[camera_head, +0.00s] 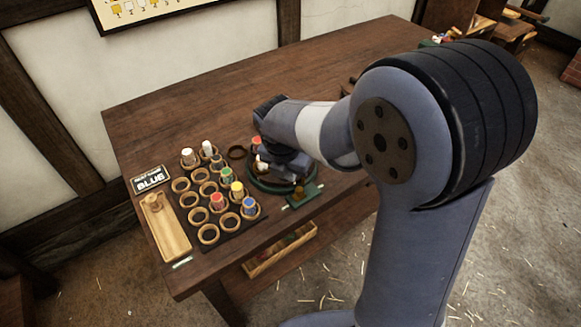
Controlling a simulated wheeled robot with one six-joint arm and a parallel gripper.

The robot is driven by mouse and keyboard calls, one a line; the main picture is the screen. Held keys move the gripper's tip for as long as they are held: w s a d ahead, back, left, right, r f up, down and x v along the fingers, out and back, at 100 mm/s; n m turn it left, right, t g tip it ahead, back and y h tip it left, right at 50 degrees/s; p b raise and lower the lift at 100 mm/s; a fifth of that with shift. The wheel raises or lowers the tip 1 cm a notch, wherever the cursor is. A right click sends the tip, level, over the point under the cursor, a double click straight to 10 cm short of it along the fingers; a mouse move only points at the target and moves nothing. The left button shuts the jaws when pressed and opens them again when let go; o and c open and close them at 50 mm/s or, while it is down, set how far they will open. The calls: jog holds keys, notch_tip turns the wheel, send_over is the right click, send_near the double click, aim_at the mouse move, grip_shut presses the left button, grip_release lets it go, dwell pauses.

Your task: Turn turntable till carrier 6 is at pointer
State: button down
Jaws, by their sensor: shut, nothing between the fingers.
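The turntable (257,184) is a round, green-rimmed disc on the wooden table, largely covered by my arm. A red-topped bobbin (256,141) shows at its far left edge. A small pale piece shows beside my gripper. A green plate with a brass knob (299,191) sits at the turntable's near right edge; I cannot tell whether it is the pointer. No carrier numbers are readable, so I cannot tell where carrier 6 is. My gripper (268,168) is shut and empty, low over the turntable; its fingertips are mostly hidden, and contact cannot be told.
Left of the turntable, a dark rack (238,236) of wooden rings holds several coloured bobbins. A crate (281,250) sits on the lower shelf. The table's back is clear.

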jog(key=x, duration=0.5)
jog(key=shift+w+d+f, duration=0.1)
jog(key=shift+f, duration=0.2)
jog(key=shift+w+d+r, duration=0.1)
jog(key=shift+w+d, duration=0.15)
jog(key=shift+w, duration=0.3)
jog(key=shift+w+d+r, duration=0.15)
jog(key=shift+w+d, duration=0.15)
jog(key=shift+w, duration=0.3)
jog(key=shift+w+d+p, duration=0.3)
jog(key=shift+w, duration=0.3)
jog(key=shift+d+r+n+p, duration=0.1)
jog(key=shift+n+p, duration=0.2)
jog(key=shift+p, duration=0.05)
jog(key=shift+w+d+n+p, duration=0.2)
jog(key=shift+d+n+p, duration=0.1)
jog(key=shift+p, duration=0.05)
jog(key=shift+w+d+p, duration=0.65)
jog(key=shift+w+d, duration=0.1)
jog(key=shift+d, duration=0.3)
jog(key=shift+w+d, duration=0.1)
jog(key=shift+w, duration=0.15)
